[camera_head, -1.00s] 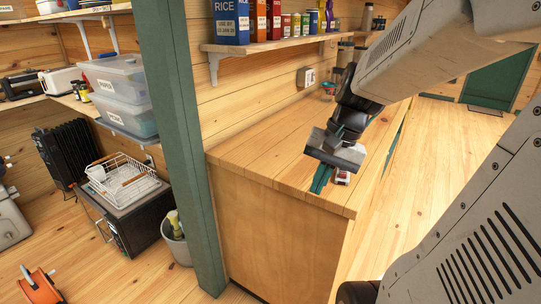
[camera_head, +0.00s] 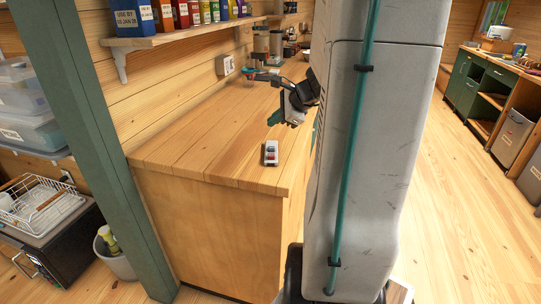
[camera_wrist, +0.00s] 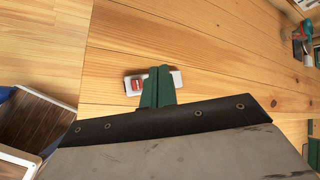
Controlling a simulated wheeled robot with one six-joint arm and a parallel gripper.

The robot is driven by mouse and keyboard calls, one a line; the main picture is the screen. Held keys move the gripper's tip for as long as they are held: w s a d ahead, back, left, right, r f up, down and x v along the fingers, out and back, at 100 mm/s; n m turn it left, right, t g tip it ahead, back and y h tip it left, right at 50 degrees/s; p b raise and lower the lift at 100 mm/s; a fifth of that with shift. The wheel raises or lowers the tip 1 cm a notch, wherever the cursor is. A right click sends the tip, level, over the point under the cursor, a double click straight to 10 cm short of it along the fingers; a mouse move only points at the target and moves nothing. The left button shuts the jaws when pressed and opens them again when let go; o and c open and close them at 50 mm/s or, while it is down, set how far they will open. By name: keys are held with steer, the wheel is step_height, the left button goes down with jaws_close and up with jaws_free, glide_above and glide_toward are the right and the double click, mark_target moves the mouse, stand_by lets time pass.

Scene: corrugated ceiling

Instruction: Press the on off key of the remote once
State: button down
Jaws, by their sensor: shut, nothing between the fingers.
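The remote (camera_head: 271,153) is a small white block with a red part and dark parts on top. It lies on the wooden counter near its front end. My gripper (camera_head: 273,118) is shut and empty, with green fingers, above the counter and a little beyond the remote in the head view. In the wrist view, the shut gripper (camera_wrist: 159,70) overlaps the middle of the remote (camera_wrist: 131,86) and hides part of it. The red part shows left of the fingers, and a white end shows on the right. I cannot tell any contact; the on off key cannot be made out.
The wooden counter (camera_head: 205,150) is clear around the remote. Jars and a red-based item (camera_head: 248,79) stand farther back. A shelf (camera_head: 165,40) with labelled boxes hangs above on the left wall. A green post (camera_head: 95,140) stands left of the counter. Open floor lies to the right.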

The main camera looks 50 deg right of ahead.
mark_target(274, 156)
steer(key=shift+f, duration=0.1)
steer(key=shift+f, duration=4.35)
steer(key=shift+f, duration=0.4)
steer(key=shift+f, duration=0.4)
steer(key=shift+r, duration=0.85)
steer(key=shift+r, duration=0.1)
steer(key=shift+r, duration=2.4)
